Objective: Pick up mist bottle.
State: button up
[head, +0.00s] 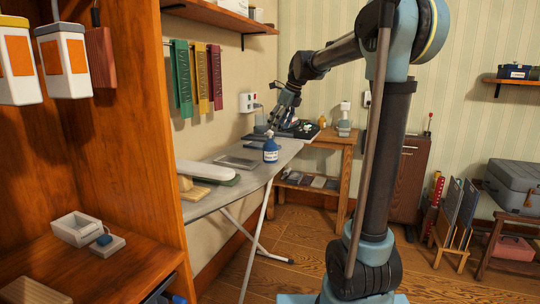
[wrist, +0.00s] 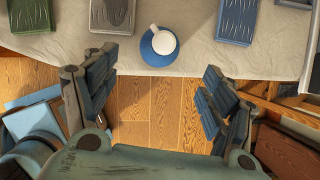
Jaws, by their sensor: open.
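The mist bottle (head: 270,150) is blue with a white top and stands upright near the far end of the ironing board (head: 222,190). In the wrist view, the bottle (wrist: 158,50) is seen from above, close to the board's edge, just beyond the gap between my fingers. My gripper (head: 276,122) is above the bottle in the head view, pointing down. In the wrist view, my gripper (wrist: 160,80) is open and empty, with the fingers wide apart on either side. The exact height gap to the bottle is hard to tell.
A grey flat item (head: 236,161) and a white sleeve-shaped pad (head: 206,170) lie on the board. A wooden table (head: 338,139) with a white-topped container (head: 344,120) stands behind. A wooden shelf unit (head: 110,270) is at left.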

aim_at(270, 148)
jog(key=x, duration=1.2)
jog(key=shift+f, duration=0.25)
jog(key=shift+r, duration=0.1)
jog(key=c, duration=1.5)
